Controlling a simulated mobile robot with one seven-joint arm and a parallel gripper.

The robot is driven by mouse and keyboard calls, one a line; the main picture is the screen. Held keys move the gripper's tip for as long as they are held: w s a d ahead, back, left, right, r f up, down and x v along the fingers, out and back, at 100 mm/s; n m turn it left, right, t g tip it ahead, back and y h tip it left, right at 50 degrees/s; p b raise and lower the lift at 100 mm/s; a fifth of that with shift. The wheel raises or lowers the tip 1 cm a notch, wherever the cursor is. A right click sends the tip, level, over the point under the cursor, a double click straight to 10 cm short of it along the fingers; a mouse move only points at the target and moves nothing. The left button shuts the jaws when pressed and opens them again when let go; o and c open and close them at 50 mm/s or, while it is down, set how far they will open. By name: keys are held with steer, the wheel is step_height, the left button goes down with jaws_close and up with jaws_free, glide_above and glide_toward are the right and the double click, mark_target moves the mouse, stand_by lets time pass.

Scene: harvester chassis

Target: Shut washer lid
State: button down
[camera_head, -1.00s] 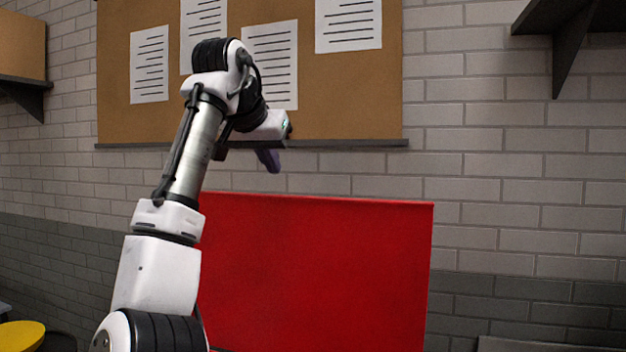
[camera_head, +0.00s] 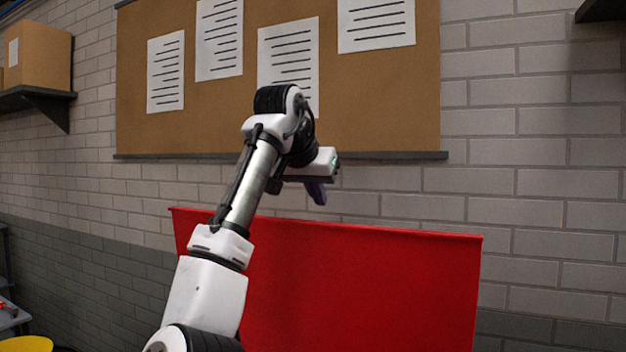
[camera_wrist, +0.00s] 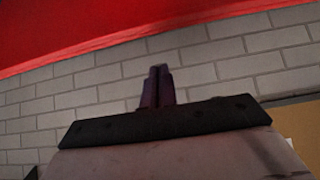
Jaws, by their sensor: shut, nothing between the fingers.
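The red panel, which looks like the raised washer lid (camera_head: 370,285), stands upright in the lower middle of the head view, before the brick wall. Its top edge shows; its lower part runs out of the picture. My gripper (camera_head: 318,192) is just above the top edge in that view, pointing down, with no clear contact. In the wrist view the shut, empty fingers (camera_wrist: 157,85) point toward the red lid (camera_wrist: 100,22), which fills the top of the picture with brick wall below it. The washer body is not in view.
A cork board (camera_head: 375,100) with paper sheets hangs on the brick wall behind. A dark shelf (camera_head: 45,98) with cardboard boxes (camera_head: 42,55) is at the upper left. A yellow round thing (camera_head: 25,344) shows at the lower left corner.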

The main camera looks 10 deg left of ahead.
steer(key=shift+s+f+p, duration=0.2)
steer(key=shift+f+p, duration=0.05)
steer(key=shift+f, duration=0.65)
steer(key=shift+s+f+p, duration=0.2)
steer(key=shift+f+p, duration=0.05)
steer(key=shift+f, duration=0.6)
steer(key=shift+a, duration=0.1)
steer(key=shift+s+f, duration=0.1)
